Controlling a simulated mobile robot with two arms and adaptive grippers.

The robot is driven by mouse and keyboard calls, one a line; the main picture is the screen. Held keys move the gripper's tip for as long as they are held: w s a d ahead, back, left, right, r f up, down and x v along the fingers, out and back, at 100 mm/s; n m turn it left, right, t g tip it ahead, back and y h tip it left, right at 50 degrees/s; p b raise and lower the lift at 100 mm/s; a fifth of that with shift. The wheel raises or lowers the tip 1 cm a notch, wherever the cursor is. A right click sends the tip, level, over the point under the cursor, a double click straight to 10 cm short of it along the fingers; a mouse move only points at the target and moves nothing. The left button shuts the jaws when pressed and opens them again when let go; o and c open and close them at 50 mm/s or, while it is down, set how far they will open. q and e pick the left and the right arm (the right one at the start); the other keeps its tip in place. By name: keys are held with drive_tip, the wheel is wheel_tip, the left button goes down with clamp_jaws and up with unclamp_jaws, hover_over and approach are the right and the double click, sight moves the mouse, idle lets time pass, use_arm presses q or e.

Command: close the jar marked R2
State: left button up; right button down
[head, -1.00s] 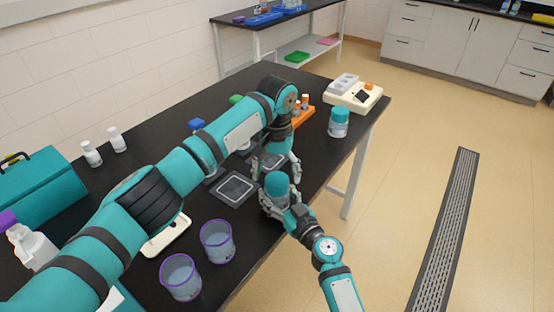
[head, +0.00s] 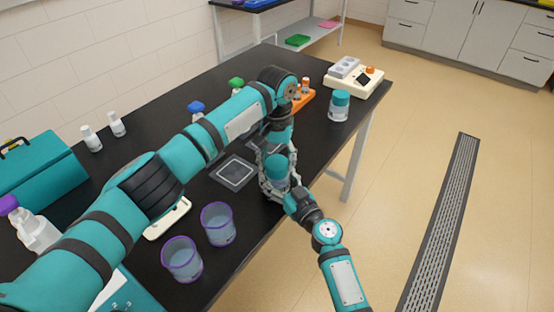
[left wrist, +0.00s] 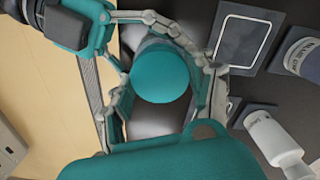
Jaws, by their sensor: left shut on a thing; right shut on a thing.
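A jar (head: 277,183) with a teal lid (head: 277,165) stands upright near the front edge of the black bench. My right gripper (head: 275,188) is shut on the jar's body from the front. My left gripper (head: 274,160) reaches down from behind and is shut on the lid, which lies on top of the jar. In the left wrist view the round lid (left wrist: 160,74) sits between my metal fingers. The fingers hide most of the jar's body, and I can read no mark on it. Whether the lid is screwed tight cannot be told.
Another teal-lidded jar (head: 339,106) stands at the right bench edge near a cream device (head: 357,78). Two purple-rimmed beakers (head: 218,224) stand at the front. A dark square pad (head: 234,172) lies left of the held jar. An orange rack (head: 302,98) is behind my left arm.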

use_arm(q)
drive_tip(key=o, duration=1.3)
drive_tip(key=shift+o, duration=0.2)
drive_tip(key=shift+r, duration=0.1)
use_arm(e)
drive_tip(key=shift+c, duration=1)
unclamp_jaws()
use_arm(q)
wheel_tip(320, 180, up, 12)
use_arm(e)
drive_tip(key=v, duration=1.2)
